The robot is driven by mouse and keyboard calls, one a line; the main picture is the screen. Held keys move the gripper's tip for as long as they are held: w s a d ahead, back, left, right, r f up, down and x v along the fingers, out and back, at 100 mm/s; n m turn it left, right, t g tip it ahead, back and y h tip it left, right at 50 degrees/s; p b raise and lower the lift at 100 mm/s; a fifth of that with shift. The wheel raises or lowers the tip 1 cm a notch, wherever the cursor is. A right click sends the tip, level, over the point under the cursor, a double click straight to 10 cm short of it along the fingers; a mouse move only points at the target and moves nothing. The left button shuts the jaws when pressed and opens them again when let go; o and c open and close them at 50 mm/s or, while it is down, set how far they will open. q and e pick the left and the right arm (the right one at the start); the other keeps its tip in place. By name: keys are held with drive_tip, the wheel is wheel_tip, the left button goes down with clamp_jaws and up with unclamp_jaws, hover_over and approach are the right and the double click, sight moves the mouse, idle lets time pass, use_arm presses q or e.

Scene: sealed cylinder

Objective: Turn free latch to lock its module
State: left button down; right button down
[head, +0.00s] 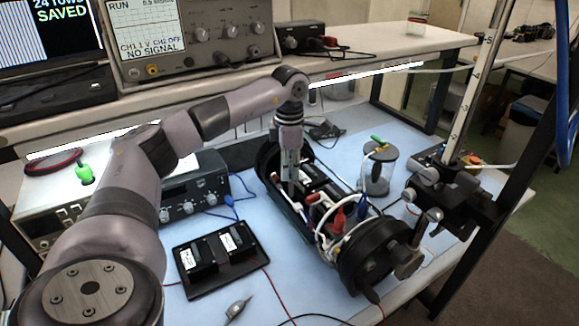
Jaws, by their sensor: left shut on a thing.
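The long dark cylinder (367,254) lies on the blue mat with its top side open, showing modules, wires and connectors inside. My left gripper (290,188) points straight down into the far half of the opening. It is shut on a small part there, apparently a latch, which the fingers mostly hide. I cannot tell which way the latch is turned. A small white and red part (319,199) shows beside the fingers, towards the near end. Red and blue connectors (338,221) stand in the near half. My right gripper is not in view.
A black tray (213,286) with two dark modules lies left of the cylinder. A clear jar (378,172) stands at its right, near a metal stand with a clamp (440,190). A power supply (185,195) stands behind the tray. Loose cables cross the mat.

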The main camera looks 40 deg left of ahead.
sight(290, 172)
use_arm(q)
drive_tip(key=n, duration=0.4)
drive_tip(key=shift+r+p, duration=0.1)
drive_tip(key=shift+p, duration=0.2)
drive_tip(key=shift+n, duration=0.3)
drive_tip(key=c, duration=1.7)
unclamp_jaws()
wheel_tip(290, 172, up, 12)
drive_tip(key=shift+f, duration=0.1)
